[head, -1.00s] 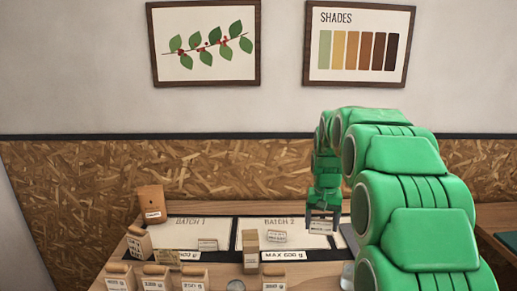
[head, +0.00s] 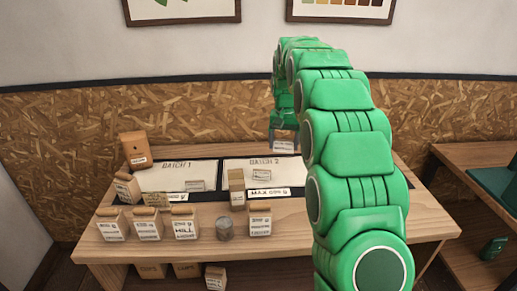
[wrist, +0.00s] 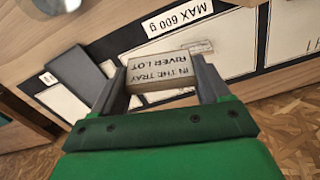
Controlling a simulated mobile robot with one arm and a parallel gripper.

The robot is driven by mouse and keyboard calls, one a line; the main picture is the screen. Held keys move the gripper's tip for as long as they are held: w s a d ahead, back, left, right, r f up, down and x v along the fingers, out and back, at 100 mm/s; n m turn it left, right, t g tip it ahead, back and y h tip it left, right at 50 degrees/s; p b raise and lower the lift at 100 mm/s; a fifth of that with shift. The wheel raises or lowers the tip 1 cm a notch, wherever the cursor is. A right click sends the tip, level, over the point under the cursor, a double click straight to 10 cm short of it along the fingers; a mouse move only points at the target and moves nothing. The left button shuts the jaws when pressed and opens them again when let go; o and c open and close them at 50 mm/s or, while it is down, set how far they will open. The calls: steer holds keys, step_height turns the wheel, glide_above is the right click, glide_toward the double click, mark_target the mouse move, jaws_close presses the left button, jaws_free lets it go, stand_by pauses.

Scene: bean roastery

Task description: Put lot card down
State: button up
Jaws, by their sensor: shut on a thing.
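My gripper (wrist: 163,78) is shut on a small pale block-like card, the lot card (wrist: 160,68), whose printed face reads "IN THE TRAY" and "RIVER LOT" upside down in the wrist view. In the head view my gripper (head: 284,143) is at the back right of the BATCH 2 area, with the lot card (head: 284,149) between its fingers. The card appears above the surface; the exact gap cannot be told. The BATCH 2 area (head: 240,165) is white with a dark border and holds another small card (head: 261,175). The BATCH 1 area (head: 160,178) lies to its left.
A "MAX 600 g" label (head: 269,192) lies at the front of BATCH 2, beside a tan block (head: 237,188). A brown bag (head: 136,150) stands back left. A bench (head: 455,215) is at right.

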mark_target(277, 193)
steer(key=shift+s+a+f+n, duration=0.1)
steer(key=shift+a+f+n, duration=0.25)
steer(key=shift+f, duration=2.75)
steer(key=shift+s+a+f+n, duration=0.1)
steer(key=shift+f+n, duration=0.35)
steer(key=shift+f, duration=2.6)
steer(key=shift+s+a+f+n, duration=0.1)
steer(key=shift+a+f+n, duration=0.25)
steer(key=shift+f, duration=2.75)
steer(key=shift+d, duration=0.1)
steer(key=o, duration=1)
steer(key=shift+f, duration=0.1)
